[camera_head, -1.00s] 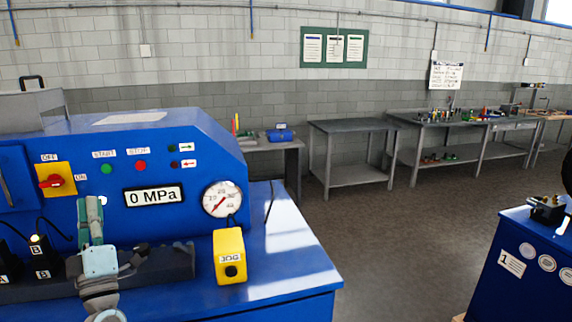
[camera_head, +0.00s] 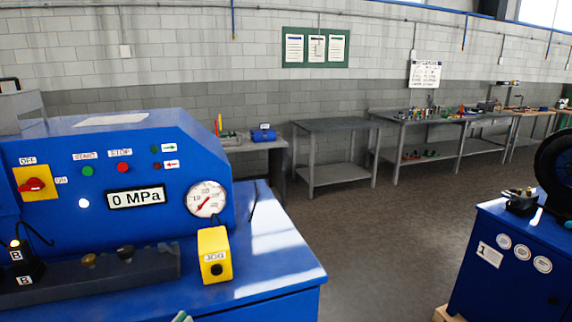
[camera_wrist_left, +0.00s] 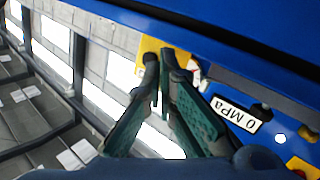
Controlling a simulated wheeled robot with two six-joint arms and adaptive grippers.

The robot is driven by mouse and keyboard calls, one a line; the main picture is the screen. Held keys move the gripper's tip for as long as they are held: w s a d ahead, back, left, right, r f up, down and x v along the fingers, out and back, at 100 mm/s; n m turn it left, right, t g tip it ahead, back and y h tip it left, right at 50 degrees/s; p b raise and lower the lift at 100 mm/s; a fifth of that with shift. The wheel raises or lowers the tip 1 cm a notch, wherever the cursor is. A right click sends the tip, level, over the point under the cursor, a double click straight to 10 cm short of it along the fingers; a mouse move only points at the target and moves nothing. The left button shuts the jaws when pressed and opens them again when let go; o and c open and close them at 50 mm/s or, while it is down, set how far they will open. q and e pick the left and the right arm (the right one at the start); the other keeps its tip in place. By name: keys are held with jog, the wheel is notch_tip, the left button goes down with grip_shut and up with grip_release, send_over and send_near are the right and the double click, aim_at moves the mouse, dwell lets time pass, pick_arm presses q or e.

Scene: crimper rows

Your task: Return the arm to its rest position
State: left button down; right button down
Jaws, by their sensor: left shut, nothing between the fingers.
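My left gripper (camera_wrist_left: 160,62) shows in the left wrist view with its two green-padded fingers closed together at the tips, holding nothing. In the head view only a small piece of what looks like this gripper (camera_head: 181,316) shows at the bottom edge, in front of the blue crimper machine (camera_head: 270,262). The rest of the left arm is out of the head view. My right gripper is in neither view.
The machine's panel has a yellow-backed red switch (camera_head: 33,184), a "0 MPa" display (camera_head: 136,199), a gauge (camera_head: 206,199) and a yellow JOG box (camera_head: 214,254). A blue cabinet (camera_head: 510,262) stands at right. Open floor (camera_head: 385,235) lies between.

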pick_arm(q)
jog(key=s+f+m+g+y, duration=0.2)
jog(key=s+f+g, duration=0.5)
jog(key=s+f, duration=0.65)
jog(key=s+a+f+g+y, duration=0.2)
jog(key=s+g, duration=0.1)
jog(key=s, duration=0.4)
jog(key=s+a+f+g+y, duration=0.1)
jog(key=s+f+g, duration=0.15)
jog(key=s, duration=0.55)
notch_tip(320, 180, down, 20)
jog(key=s+a+n+g, duration=0.1)
jog(key=a+g, duration=0.1)
jog(key=s+f, duration=1.1)
jog(key=s, duration=0.3)
jog(key=shift+a+f+g, duration=0.2)
jog(key=shift+f+g, duration=0.05)
jog(key=shift+g, duration=0.1)
